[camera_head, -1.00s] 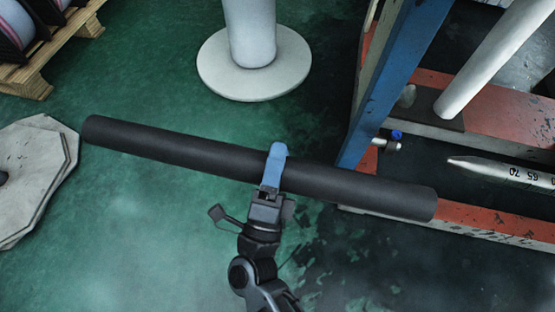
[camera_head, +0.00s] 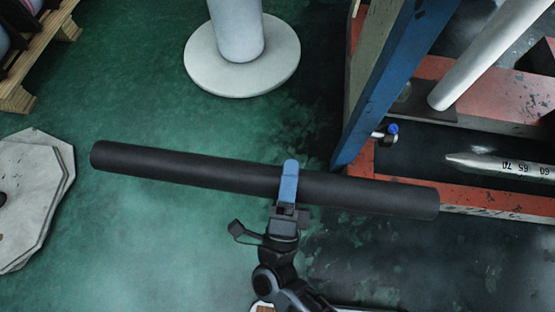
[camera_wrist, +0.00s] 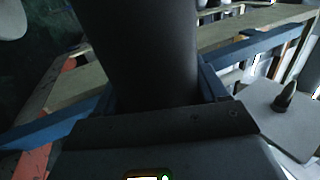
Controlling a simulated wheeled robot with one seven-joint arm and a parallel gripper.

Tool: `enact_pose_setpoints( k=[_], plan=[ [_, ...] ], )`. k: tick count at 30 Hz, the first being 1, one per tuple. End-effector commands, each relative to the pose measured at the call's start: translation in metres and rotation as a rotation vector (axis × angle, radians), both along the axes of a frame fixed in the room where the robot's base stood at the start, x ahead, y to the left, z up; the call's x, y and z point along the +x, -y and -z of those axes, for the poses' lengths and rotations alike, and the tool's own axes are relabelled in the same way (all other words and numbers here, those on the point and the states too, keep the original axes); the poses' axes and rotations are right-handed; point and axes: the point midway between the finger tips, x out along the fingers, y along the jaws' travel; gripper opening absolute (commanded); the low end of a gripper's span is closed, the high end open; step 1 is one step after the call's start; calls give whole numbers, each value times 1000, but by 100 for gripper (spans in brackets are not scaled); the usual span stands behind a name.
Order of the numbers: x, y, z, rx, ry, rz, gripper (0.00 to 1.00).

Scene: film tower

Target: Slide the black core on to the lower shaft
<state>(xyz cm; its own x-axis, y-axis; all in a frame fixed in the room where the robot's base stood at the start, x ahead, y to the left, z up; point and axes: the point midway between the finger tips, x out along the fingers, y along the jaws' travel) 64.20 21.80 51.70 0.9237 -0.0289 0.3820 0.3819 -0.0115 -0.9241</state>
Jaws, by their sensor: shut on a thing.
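The black core (camera_head: 230,176) is a long dark tube held roughly level across the middle of the head view. My gripper (camera_head: 289,182) is shut on it, a little right of its middle, with a blue finger over the top. In the wrist view the core (camera_wrist: 145,50) runs between the jaws. The lower shaft (camera_head: 500,165) is a pale rod with a pointed tip and printed numbers, at the right inside the machine. The core's right end is close to the shaft's tip in the picture, lower and apart from it. The shaft's far end is out of view.
A blue upright (camera_head: 385,85) of the machine and its red base (camera_head: 480,95) stand just behind the core's right part. A second pale shaft (camera_head: 480,60) slopes above. A white round-based column (camera_head: 240,75), a pallet (camera_head: 40,60) and stacked grey plates (camera_head: 35,190) surround clear green floor.

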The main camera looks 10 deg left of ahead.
Motion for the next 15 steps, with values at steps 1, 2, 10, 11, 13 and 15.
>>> enact_pose_setpoints(
  k=[1,2,10,11,13,15],
  plan=[
    [0,1,-1,1,2,4,0],
    [1,1,-1,2,2,5,0],
    [14,2,-1,1,3,4,0],
    [16,2,-1,1,3,4,0],
    [21,3,-1,1,3,4,0],
    [26,3,-1,1,2,4,0]
  ],
)
